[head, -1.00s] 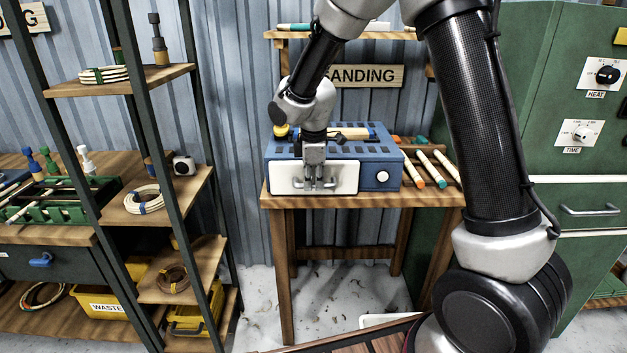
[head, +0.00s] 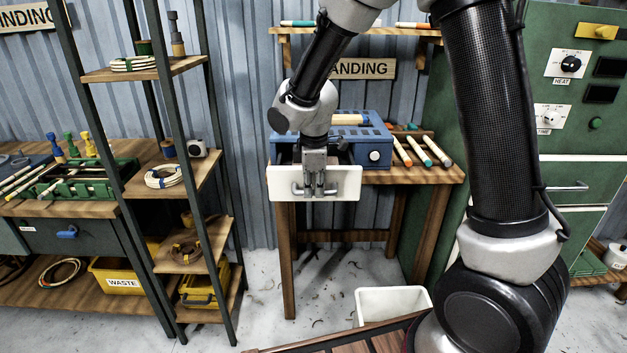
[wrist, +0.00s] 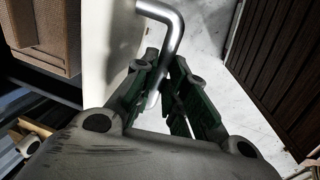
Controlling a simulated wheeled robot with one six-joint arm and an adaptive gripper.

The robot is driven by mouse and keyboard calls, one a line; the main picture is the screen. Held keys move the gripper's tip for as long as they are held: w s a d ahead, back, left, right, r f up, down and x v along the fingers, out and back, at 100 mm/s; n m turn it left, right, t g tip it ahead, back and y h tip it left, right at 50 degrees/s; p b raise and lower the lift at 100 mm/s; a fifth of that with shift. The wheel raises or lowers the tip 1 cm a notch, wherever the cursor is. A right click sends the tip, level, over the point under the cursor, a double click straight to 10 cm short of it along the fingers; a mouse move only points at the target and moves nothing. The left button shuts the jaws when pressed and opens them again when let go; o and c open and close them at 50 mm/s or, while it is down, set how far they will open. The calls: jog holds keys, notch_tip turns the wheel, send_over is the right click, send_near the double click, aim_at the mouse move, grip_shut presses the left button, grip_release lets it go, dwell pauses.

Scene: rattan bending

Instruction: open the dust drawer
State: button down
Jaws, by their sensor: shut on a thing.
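The dust drawer's white front (head: 346,183) stands out from the blue sanding machine (head: 372,135), clear of the machine's body and past the table's front edge. My gripper (head: 315,190) is at the middle of this front, shut on its grey metal handle (head: 298,189). In the wrist view the handle (wrist: 168,30) passes between the fingers of my gripper (wrist: 165,85), beside the pale drawer front (wrist: 112,50). The inside of the drawer is mostly hidden behind its front and my wrist.
The machine sits on a wooden table (head: 430,176) with several coloured-tipped sticks (head: 420,150) at its right. A white bin (head: 392,302) stands on the floor below. An open shelf (head: 150,183) is at the left and a green cabinet (head: 580,140) at the right.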

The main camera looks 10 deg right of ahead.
jog(key=shift+s+a, duration=0.25)
jog(key=shift+s, duration=0.7)
jog(key=shift+s+a, duration=0.25)
jog(key=shift+s, duration=0.7)
jog(key=c, duration=1.5)
grip_release()
jog(key=shift+o, duration=0.2)
notch_tip(320, 180, up, 12)
jog(key=s, duration=0.2)
jog(key=shift+a, duration=0.2)
jog(key=shift+f, duration=0.1)
